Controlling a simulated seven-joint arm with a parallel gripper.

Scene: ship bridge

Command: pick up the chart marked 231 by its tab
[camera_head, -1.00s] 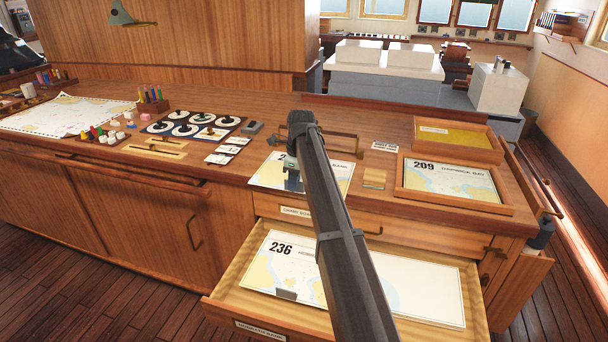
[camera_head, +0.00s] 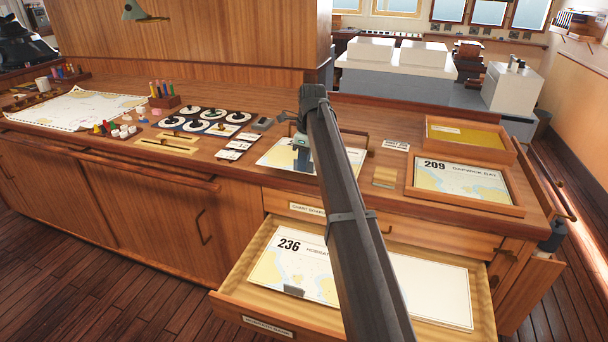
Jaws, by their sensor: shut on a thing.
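My gripper (camera_head: 302,162) points down over the worktop, near the left part of a pale chart (camera_head: 274,154) with yellow and blue areas. It is shut on this chart. The tab is hidden at the jaws, and the chart's number cannot be read behind my gripper and arm. I cannot tell if the chart is clear of the worktop. A chart marked 236 (camera_head: 283,263) lies in the open drawer below, with a grey tab at its front edge. A chart marked 209 (camera_head: 460,180) lies in a wooden tray at the right.
The open drawer (camera_head: 232,291) juts out at the front. An empty-looking tray (camera_head: 468,138) stands behind the 209 tray. A brass block (camera_head: 384,176) and small cards (camera_head: 232,152) flank the held chart. Round dials (camera_head: 205,120) and pens (camera_head: 161,90) stand at the left.

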